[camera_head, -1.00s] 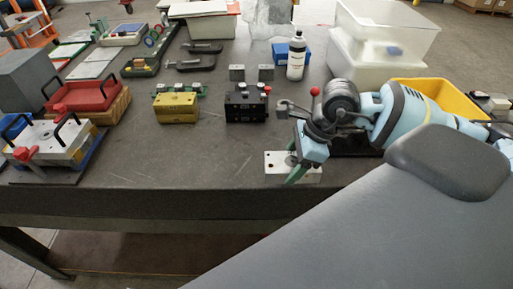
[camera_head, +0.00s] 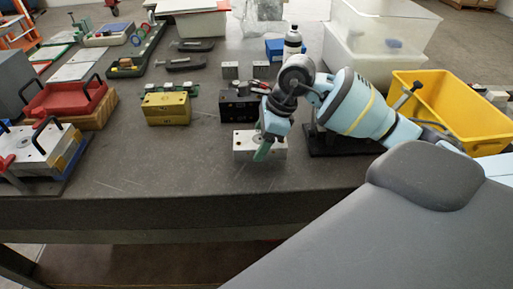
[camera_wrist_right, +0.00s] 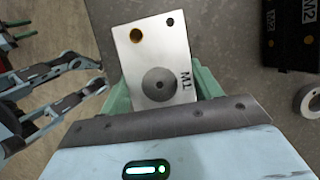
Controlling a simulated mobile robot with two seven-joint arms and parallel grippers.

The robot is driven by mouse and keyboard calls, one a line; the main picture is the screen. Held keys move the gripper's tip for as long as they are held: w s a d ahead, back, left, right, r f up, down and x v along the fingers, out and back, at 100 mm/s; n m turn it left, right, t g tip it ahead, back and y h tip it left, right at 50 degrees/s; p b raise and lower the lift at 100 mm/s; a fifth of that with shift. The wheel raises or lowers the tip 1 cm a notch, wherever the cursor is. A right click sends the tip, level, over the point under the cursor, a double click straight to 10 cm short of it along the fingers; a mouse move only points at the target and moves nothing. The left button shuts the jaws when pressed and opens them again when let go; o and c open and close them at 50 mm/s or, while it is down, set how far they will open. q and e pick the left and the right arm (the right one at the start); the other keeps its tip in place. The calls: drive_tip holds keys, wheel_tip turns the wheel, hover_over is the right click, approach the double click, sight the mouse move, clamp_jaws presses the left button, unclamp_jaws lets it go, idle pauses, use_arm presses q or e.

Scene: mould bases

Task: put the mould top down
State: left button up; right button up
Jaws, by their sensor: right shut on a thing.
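The mould top is a pale metal plate (camera_head: 244,146) near the table's front middle in the head view. In the right wrist view the plate (camera_wrist_right: 150,50) shows a round centre boss, two corner holes and a mark that looks like M1. My right gripper (camera_head: 264,148) is shut on it, with green fingers on both sides of the plate in the wrist view. I cannot tell whether the plate touches the table. A black mould block (camera_head: 238,108) stands just behind it, and a yellow mould block (camera_head: 167,110) stands to the left. Jointed grey fingers (camera_wrist_right: 98,76), perhaps my left gripper, show at the wrist view's left.
A yellow bin (camera_head: 455,112) stands at the right and a bottle (camera_head: 292,42) at the back. A metal ring (camera_wrist_right: 307,101) lies at right in the wrist view. A red tray (camera_head: 65,100) and a handled plate (camera_head: 32,152) are at left.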

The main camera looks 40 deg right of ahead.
drive_tip(key=shift+w+r, duration=0.15)
